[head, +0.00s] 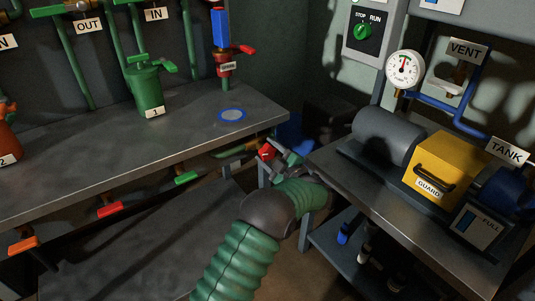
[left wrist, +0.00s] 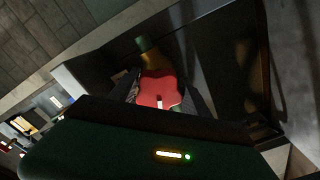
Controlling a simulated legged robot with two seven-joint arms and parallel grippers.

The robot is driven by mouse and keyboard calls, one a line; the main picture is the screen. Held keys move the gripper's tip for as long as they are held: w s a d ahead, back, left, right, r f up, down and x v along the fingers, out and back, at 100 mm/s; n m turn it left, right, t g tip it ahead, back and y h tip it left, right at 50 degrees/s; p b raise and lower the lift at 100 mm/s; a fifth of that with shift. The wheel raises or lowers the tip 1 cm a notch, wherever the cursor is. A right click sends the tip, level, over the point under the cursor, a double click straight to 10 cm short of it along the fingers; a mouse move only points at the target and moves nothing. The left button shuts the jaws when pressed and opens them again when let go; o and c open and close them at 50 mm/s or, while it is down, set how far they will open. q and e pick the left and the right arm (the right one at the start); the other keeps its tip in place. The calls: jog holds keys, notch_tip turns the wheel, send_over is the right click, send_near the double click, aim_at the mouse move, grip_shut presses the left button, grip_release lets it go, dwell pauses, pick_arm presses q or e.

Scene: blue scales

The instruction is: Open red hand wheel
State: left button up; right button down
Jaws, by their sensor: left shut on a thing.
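The red hand wheel (head: 266,152) shows in the head view below the left bench's front right corner, at the end of a low pipe. In the left wrist view the lobed red wheel (left wrist: 158,88) sits in the middle, with a white mark on its lower part and a brass-coloured body behind it. My left gripper (head: 273,152) is at the wheel, shut on it, with its fingers on either side; the fingers are dark and partly hidden in the wrist view. My green left arm reaches up from the bottom of the head view. My right gripper is not in view.
The left bench (head: 200,148) overhangs the pipe; green (head: 186,177), red (head: 110,209) and orange (head: 23,244) handles line its front. The right bench (head: 390,200) carries a grey motor and a yellow guard (head: 450,157). A narrow gap separates the benches around my forearm.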

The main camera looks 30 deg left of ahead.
pick_arm(q)
jog(key=n, duration=0.1)
jog(key=n+b, duration=0.1)
jog(key=n, duration=0.2)
jog(key=shift+f+n+b, duration=0.3)
jog(key=shift+b, duration=0.1)
jog(key=n+b, duration=0.3)
jog(key=n, duration=0.2)
jog(key=shift+d+b, duration=0.1)
jog(key=shift+b, duration=0.25)
jog(key=n+b, duration=1)
jog(key=shift+s+b, duration=0.1)
jog(key=shift+b, duration=0.2)
jog(key=shift+r+n+b, duration=0.25)
jog(key=shift+n+b, duration=1.15)
jog(key=o, duration=1.4)
jog(key=shift+r, duration=0.2)
